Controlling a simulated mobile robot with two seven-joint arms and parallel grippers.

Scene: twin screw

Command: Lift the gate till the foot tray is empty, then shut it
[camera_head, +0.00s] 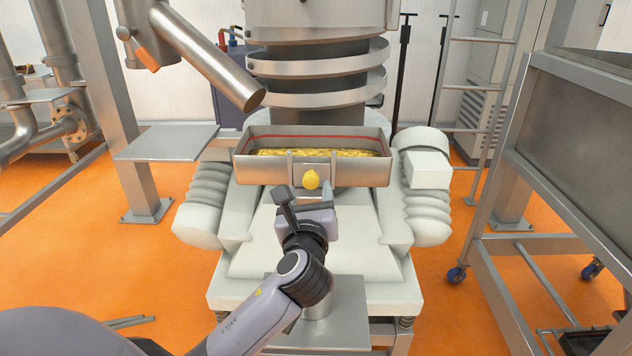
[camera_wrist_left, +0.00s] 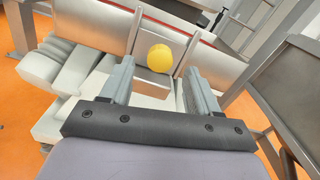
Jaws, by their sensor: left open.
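The foot tray (camera_head: 360,172) is a metal trough at the base of the machine, holding a layer of yellow pieces (camera_head: 300,152), with a red line along its inner back wall. The gate (camera_head: 323,171) is a small plate between two upright guides on the tray's front wall. A yellow knob (camera_head: 311,180) sits on the gate; the knob also shows in the left wrist view (camera_wrist_left: 160,58). My left gripper (camera_head: 308,192) is open, just in front of and below the knob. In the wrist view the knob appears beyond and between the fingers (camera_wrist_left: 160,82), with nothing held.
A steel pipe (camera_head: 210,58) slants down at upper left, above a flat metal shelf (camera_head: 165,142). A wheeled steel cart (camera_head: 560,130) stands at right. A pale sloped base (camera_head: 312,235) lies below the tray. Orange floor is open on both sides.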

